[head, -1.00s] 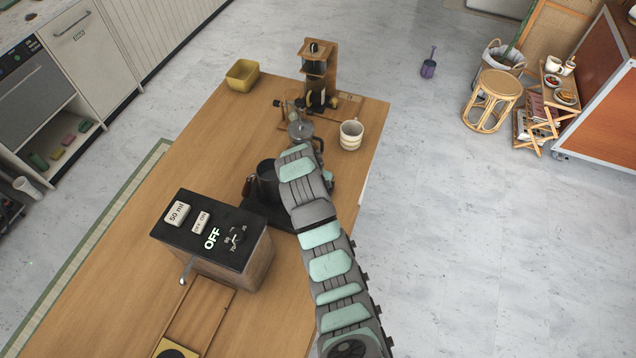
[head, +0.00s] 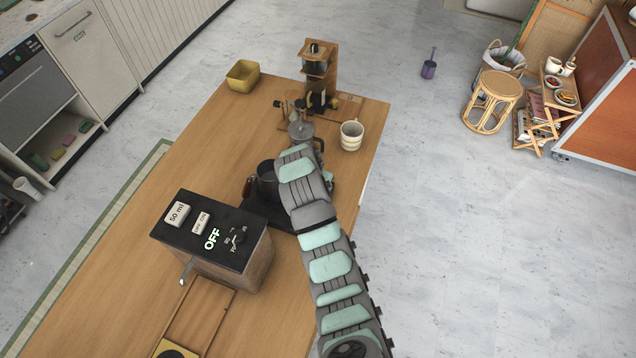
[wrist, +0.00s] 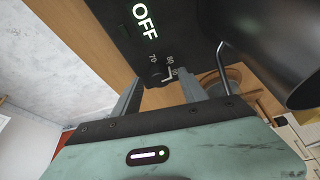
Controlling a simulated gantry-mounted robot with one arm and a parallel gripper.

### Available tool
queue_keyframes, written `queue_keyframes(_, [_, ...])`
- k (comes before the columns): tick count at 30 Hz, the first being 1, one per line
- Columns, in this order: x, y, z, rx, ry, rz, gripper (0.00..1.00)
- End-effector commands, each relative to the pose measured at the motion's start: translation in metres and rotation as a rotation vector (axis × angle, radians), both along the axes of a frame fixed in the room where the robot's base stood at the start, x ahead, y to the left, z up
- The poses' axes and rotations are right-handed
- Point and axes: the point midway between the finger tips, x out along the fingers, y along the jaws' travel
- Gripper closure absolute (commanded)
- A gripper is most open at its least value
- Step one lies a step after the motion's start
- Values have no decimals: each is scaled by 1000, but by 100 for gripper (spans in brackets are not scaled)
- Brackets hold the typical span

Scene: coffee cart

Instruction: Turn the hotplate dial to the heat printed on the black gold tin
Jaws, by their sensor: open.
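In the wrist view a dark panel (wrist: 122,30) shows a lit OFF and a small black dial (wrist: 157,74). Small numbers stand beside the dial; one looks like 70, the others are hard to read. My gripper (wrist: 172,92) is open, with a finger on either side of the dial; I cannot tell whether they touch it. In the head view my arm hides the gripper and this dial. Part of the black hotplate (head: 262,213) shows there, with a dark pot (head: 267,180) on it. I cannot identify the black gold tin or read any heat on it.
A box with a black top (head: 190,237), its own OFF display and dial, stands left of my arm. The table's left middle is clear.

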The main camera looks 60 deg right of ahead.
Motion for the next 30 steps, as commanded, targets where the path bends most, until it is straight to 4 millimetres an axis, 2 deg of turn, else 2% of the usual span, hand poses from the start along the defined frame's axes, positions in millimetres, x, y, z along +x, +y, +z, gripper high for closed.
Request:
queue_keyframes(5, [1,9,22,-5,-4,2,50])
queue_keyframes(13, [2,31,83,-3,-2,2,50])
queue_keyframes(19, [2,37,94,-1,-1,2,50])
queue_keyframes(30, [2,39,94,-1,-1,0,50])
